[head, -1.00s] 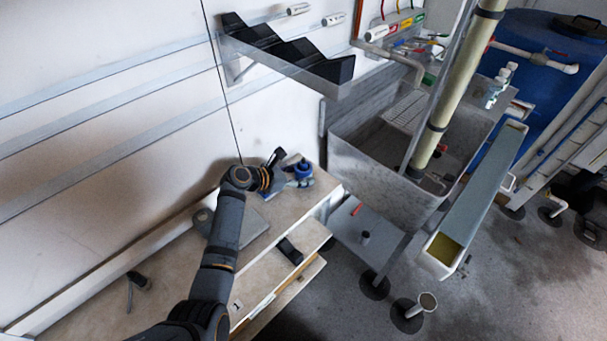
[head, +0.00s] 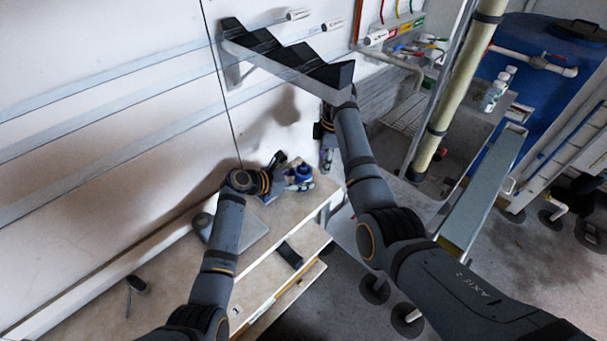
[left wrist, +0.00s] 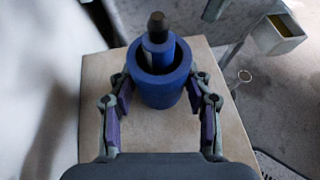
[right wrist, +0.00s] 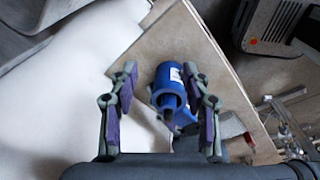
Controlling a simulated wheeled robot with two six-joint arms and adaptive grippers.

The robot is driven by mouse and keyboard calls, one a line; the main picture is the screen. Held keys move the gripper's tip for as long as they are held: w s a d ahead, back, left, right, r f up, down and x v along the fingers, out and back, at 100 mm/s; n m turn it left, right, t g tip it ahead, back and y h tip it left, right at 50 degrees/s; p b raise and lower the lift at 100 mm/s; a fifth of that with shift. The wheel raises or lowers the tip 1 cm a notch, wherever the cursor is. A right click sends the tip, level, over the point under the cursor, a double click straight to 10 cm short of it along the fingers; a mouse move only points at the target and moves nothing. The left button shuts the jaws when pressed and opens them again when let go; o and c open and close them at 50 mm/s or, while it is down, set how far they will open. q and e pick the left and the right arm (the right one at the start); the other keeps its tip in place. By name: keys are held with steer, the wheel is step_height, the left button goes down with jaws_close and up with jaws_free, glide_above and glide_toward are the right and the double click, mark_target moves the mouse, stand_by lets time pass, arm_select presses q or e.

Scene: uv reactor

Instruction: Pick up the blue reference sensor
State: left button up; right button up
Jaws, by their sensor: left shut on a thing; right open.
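A blue cup-shaped holder (left wrist: 160,92) shows in the left wrist view, with a narrower blue sensor (left wrist: 158,48) standing in it, dark at the top. My left gripper (left wrist: 160,84) is shut on the holder, one finger on each side. In the head view the blue holder (head: 299,174) is at the far end of the bench, beside my left gripper (head: 275,172). My right gripper (right wrist: 160,70) is open, with the blue holder (right wrist: 168,76) and its white label between its fingers in the picture; I cannot tell whether they touch. The sensor is mostly hidden there.
The bench (head: 190,268) carries a grey plate (head: 240,240) and a black item (head: 289,254). A black stepped rack (head: 285,55) is on the wall above, close to my right arm. A grey basin (head: 462,150) and a yellowish pipe (head: 455,80) stand at right.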

mark_target(304, 166)
steer(key=s+a+r+y, duration=0.1)
steer(key=a+r, duration=0.4)
steer(key=r, duration=0.3)
steer(key=shift+g, duration=0.4)
steer(key=shift+s+a+f, duration=0.1)
steer(key=shift+a+f, duration=0.05)
steer(key=shift+f, duration=1.1)
steer(key=shift+s+a+f, duration=0.1)
steer(key=shift+a+f, duration=0.1)
steer(key=shift+f, duration=1.05)
steer(key=shift+a+f, duration=0.15)
steer(key=shift+f, duration=1.1)
jaws_close()
